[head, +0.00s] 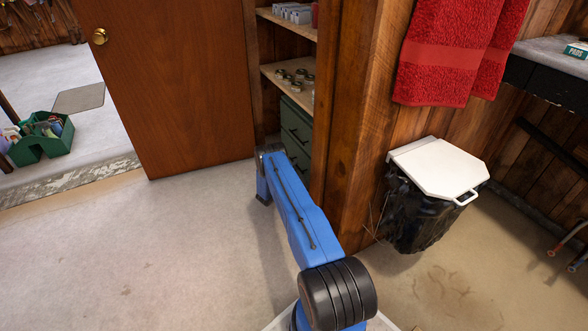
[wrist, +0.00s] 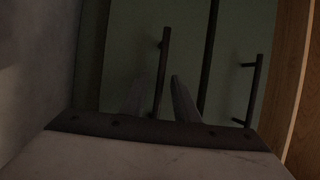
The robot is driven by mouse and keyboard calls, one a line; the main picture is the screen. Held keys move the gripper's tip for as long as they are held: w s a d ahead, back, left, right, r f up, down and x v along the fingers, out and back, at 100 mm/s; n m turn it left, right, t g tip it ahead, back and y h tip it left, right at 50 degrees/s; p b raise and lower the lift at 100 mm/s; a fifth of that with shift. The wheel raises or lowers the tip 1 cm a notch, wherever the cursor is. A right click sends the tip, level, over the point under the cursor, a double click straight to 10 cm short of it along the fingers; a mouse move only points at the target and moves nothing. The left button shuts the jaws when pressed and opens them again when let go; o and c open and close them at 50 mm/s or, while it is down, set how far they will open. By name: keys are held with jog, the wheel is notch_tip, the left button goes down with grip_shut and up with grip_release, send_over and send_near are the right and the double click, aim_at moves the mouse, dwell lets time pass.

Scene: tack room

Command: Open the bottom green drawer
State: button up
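The green drawers show in the head view as an upper drawer (head: 296,123) and a lower, partly hidden one, set in the wooden shelf unit behind the post. In the turned, dark wrist view, the bottom green drawer's front (wrist: 133,60) fills the left-middle, with a dark bar handle (wrist: 165,45). A dark seam parts it from the other drawer front, whose handle (wrist: 255,90) is at right. Both fronts look shut. My gripper (wrist: 168,82) is open, its fingertips close to the bottom handle, which appears between them; contact cannot be told. The head view hides my gripper.
A brown door (head: 170,80) stands left of the shelves. A wooden post (head: 358,110) is close to my arm's right. A white-lidded bin (head: 436,168) and red towel (head: 445,55) are right of it. The floor (head: 130,255) at left is clear.

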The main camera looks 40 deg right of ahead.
grip_shut()
jog(key=w+a, duration=0.2)
jog(key=a, duration=0.9)
jog(key=w+a, duration=0.3)
jog(key=a, duration=0.9)
jog(key=shift+w+a, duration=0.25)
jog(key=shift+w, duration=0.05)
grip_release()
jog(key=v, duration=1.7)
jog(key=shift+a+f, duration=0.1)
jog(key=shift+a, duration=0.1)
